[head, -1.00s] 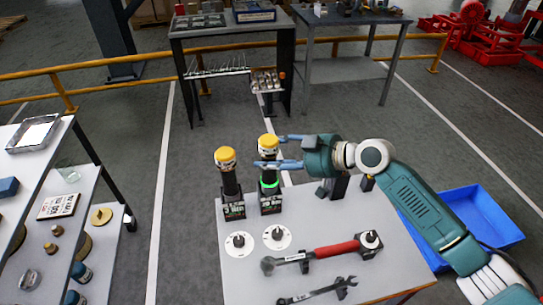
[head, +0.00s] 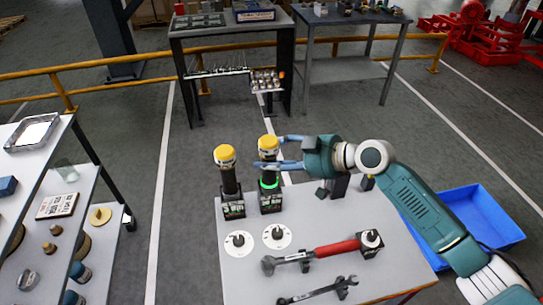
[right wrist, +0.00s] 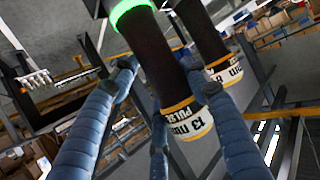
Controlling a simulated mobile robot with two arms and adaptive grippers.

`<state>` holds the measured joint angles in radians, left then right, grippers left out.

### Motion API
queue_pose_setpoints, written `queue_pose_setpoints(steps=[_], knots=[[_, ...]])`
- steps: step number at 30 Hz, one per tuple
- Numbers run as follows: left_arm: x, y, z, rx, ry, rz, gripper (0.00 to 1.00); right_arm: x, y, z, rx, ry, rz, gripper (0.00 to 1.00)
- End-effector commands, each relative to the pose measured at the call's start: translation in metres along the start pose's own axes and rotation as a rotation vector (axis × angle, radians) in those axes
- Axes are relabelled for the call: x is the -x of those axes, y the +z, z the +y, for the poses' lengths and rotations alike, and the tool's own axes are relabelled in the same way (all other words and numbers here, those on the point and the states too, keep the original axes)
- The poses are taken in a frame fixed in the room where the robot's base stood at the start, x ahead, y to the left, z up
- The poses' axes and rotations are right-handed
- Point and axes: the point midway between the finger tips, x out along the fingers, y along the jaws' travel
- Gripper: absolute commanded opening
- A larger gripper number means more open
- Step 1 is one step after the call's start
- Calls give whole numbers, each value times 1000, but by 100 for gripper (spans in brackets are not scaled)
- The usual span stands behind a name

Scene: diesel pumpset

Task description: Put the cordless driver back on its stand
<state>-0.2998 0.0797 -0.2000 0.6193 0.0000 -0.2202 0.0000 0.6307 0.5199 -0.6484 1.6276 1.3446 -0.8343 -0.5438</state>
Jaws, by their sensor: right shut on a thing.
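The cordless driver (head: 267,143) has a yellow-and-white top, a black body and a green lit ring near its base. It stands upright over a dark block-shaped stand (head: 271,201); I cannot tell whether it is fully seated. My right gripper (head: 268,155) comes from the right and is shut on the driver's upper part. In the right wrist view the blue fingers surround the driver (right wrist: 150,65), whose label reads "13 mm PULSE". A second, similar driver (head: 225,158) stands upright on its own stand (head: 233,210), just left. My left gripper is not in view.
The grey table (head: 330,215) also bears two white discs with dark knobs (head: 238,242) (head: 277,235), a red-handled tool (head: 335,249) and a wrench (head: 318,291). A blue bin (head: 485,215) is at the right. Shelves (head: 90,195) stand at the left, with clear floor between.

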Motion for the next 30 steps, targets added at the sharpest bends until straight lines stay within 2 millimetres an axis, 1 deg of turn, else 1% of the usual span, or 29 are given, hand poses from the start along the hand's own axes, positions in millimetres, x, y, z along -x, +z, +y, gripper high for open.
queue_pose_setpoints(steps=[1,18,19,22,28,30], knots=[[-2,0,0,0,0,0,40,0,-2,0,1,1,6,0],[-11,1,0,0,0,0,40,-5,8,1,1,1,6,0],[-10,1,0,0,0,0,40,-5,8,1,1,1,6,48],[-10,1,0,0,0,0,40,-4,8,1,1,1,5,68],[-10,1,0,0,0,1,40,-5,9,1,0,0,3,68],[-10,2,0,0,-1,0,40,-5,13,0,-1,-1,-4,68]])
